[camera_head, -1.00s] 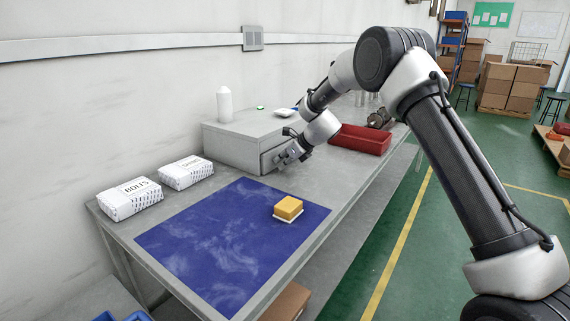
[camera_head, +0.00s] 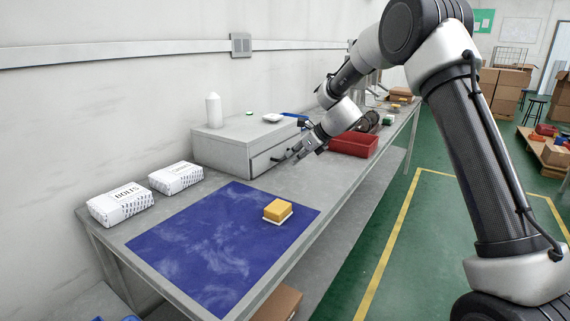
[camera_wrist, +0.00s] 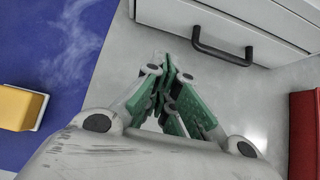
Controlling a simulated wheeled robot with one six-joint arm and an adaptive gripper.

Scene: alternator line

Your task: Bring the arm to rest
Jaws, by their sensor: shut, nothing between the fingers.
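My gripper (camera_head: 286,160) hangs above the grey workbench (camera_head: 320,183), in front of the grey drawer box (camera_head: 222,153). In the wrist view my gripper (camera_wrist: 172,75) has its green-sided fingers together with nothing between them. The drawer's dark handle (camera_wrist: 222,52) lies just beyond the fingertips in that view; I see no sure contact. The drawer front looks closed. My arm reaches in from the right, bent, over the bench edge.
A yellow sponge-like block (camera_head: 277,210) sits on the blue mat (camera_head: 190,255). Two white bags (camera_head: 120,204) stand by the wall. A red bin (camera_head: 353,144) is right of the gripper. A white bottle (camera_head: 213,110) stands on the box.

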